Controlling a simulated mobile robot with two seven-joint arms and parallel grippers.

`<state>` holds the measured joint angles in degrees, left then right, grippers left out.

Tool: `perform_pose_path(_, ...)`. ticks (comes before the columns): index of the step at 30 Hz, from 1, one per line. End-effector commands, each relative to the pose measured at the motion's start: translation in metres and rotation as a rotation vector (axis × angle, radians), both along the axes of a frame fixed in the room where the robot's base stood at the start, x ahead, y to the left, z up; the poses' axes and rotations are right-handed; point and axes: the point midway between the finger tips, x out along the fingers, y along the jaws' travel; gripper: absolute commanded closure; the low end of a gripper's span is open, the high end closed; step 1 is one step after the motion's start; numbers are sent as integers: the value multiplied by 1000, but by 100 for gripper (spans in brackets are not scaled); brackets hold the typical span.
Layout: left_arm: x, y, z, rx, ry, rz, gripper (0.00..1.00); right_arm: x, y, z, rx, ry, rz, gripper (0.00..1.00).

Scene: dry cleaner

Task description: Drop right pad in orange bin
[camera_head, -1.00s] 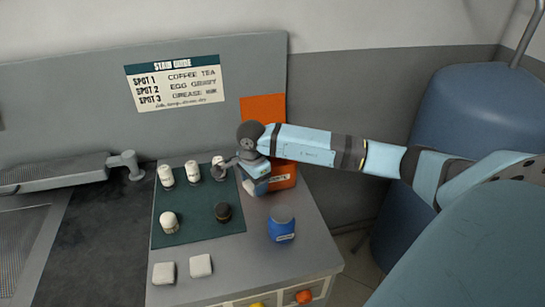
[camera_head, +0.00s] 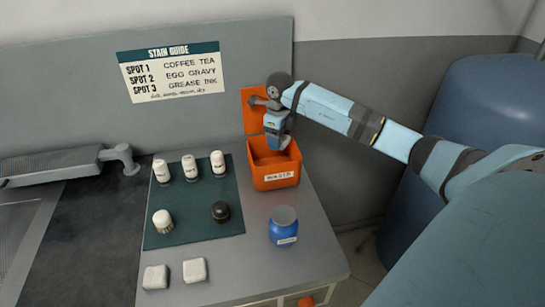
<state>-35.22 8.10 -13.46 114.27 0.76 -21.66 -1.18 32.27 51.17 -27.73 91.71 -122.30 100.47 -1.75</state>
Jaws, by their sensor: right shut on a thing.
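The orange bin (camera_head: 274,181) stands open at the back right of the counter, with a white label on its front. My right gripper (camera_head: 279,139) is over the bin's back part, pointing down, and is shut on a small pale thing, which looks like a pad. The gripper mostly hides it, so its shape is unclear. Two white pads, a left one (camera_head: 155,277) and another (camera_head: 194,270), lie side by side at the counter's front left, away from the gripper. My left gripper is not in view.
A blue jar (camera_head: 283,227) stands in front of the bin. A dark green mat (camera_head: 190,222) left of it holds several white bottles and brushes. An orange panel (camera_head: 254,105) rises behind the bin. A stain guide sign (camera_head: 172,73) is on the back wall.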

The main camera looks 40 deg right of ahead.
Motion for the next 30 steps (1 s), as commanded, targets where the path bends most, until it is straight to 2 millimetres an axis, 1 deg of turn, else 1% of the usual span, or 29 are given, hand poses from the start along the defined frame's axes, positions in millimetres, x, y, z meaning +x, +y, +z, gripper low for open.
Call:
perform_pose_path(1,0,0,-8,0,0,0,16,0,0,-11,1,1,0,67)
perform_pose_path(5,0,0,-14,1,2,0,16,0,0,-21,1,0,1,67)
perform_pose_path(8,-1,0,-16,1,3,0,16,0,0,-24,0,0,2,67)
perform_pose_path(14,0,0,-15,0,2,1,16,0,0,-24,-1,0,2,67)
perform_pose_path(15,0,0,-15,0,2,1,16,0,0,-24,-1,0,2,39)
perform_pose_path(17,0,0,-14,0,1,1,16,0,0,-24,-1,0,2,26)
perform_pose_path(18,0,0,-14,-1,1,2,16,0,0,-24,-1,0,2,16)
perform_pose_path(19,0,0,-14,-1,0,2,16,0,0,-24,-1,0,2,12)
perform_pose_path(26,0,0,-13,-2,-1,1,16,0,0,-24,0,0,2,12)
perform_pose_path(30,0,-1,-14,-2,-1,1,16,0,0,-17,-1,-1,2,12)
